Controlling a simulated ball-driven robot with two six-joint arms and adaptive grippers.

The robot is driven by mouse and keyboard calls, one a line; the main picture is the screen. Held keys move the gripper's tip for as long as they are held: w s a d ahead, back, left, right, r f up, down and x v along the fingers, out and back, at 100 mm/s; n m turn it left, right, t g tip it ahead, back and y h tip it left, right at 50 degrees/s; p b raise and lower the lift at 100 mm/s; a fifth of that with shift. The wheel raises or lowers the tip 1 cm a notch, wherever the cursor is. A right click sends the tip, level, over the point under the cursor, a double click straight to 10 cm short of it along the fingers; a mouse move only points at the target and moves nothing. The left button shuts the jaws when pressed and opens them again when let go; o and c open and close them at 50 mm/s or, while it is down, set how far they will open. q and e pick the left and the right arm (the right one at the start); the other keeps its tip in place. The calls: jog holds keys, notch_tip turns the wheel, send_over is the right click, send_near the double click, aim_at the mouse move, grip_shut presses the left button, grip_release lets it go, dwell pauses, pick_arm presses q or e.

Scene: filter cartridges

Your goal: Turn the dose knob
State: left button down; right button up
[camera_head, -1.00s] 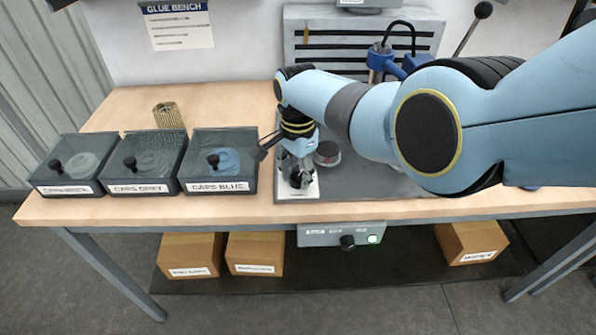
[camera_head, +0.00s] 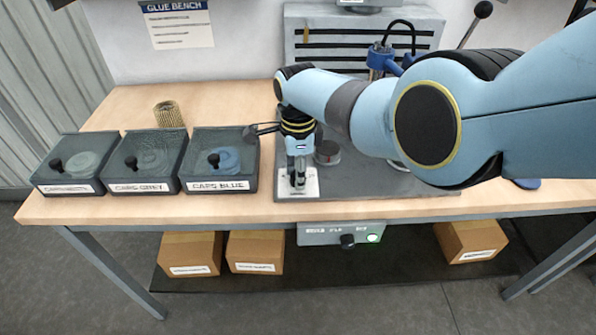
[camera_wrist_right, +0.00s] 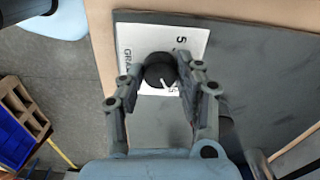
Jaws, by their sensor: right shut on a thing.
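The dose knob (camera_wrist_right: 158,74) is a round black knob with a white pointer line. It sits on a white dial plate (camera_wrist_right: 195,38) marked with a 5 and partly covered lettering. My right gripper (camera_wrist_right: 161,68) is shut on the knob, one finger on each side, pointing down at the plate. In the head view the right gripper (camera_head: 298,178) stands upright over the white plate (camera_head: 313,190) at the front left of the grey bench board, and hides the knob. My left gripper is not in view.
A control box (camera_head: 340,236) with a black knob and green light hangs under the table edge.

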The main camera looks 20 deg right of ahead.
dwell(0.3)
jog(key=o, duration=1.1)
jog(key=shift+o, duration=0.2)
jog(key=shift+r, duration=0.1)
notch_tip(320, 180, up, 12)
